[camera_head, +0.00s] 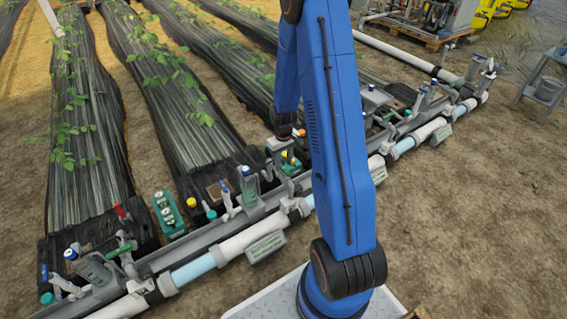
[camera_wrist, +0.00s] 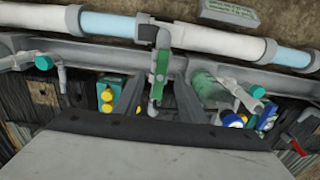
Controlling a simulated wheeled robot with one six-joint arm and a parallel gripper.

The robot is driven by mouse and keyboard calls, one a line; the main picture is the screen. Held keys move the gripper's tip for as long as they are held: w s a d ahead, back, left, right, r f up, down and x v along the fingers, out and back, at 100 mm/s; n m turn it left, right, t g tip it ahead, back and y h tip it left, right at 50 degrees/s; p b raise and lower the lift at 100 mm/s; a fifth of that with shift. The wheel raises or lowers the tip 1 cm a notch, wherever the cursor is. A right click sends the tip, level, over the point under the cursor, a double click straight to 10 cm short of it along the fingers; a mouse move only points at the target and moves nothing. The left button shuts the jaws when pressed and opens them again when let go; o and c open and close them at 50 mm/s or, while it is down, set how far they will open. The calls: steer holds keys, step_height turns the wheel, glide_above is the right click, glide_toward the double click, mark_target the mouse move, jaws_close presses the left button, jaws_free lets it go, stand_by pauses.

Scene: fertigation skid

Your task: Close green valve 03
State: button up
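A green valve handle (camera_wrist: 160,70) stands near the middle of the wrist view, in front of the white pipe. Its long side runs up and down in the picture. My gripper (camera_wrist: 159,96) is open, with one dark finger to the left of the handle's lower end and one to the right. I cannot tell whether either finger touches it. In the head view my gripper (camera_head: 282,146) is over the pipe run beside my blue arm, which hides part of this area. No valve number is readable.
Another green handle (camera_head: 118,250) and a red handle (camera_head: 122,212) are at the lower left. A teal box with gauges (camera_head: 168,213) stands beside the grey rail. In the wrist view, a yellow-buttoned box (camera_wrist: 107,97) is left of the fingers and a green cylinder (camera_wrist: 208,88) is right.

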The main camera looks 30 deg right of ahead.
mark_target(284, 168)
steer(key=shift+f, duration=2.25)
steer(key=c, duration=0.7)
steer(key=o, duration=0.7)
steer(key=shift+f, duration=0.25)
steer(key=c, duration=0.7)
steer(key=o, duration=0.7)
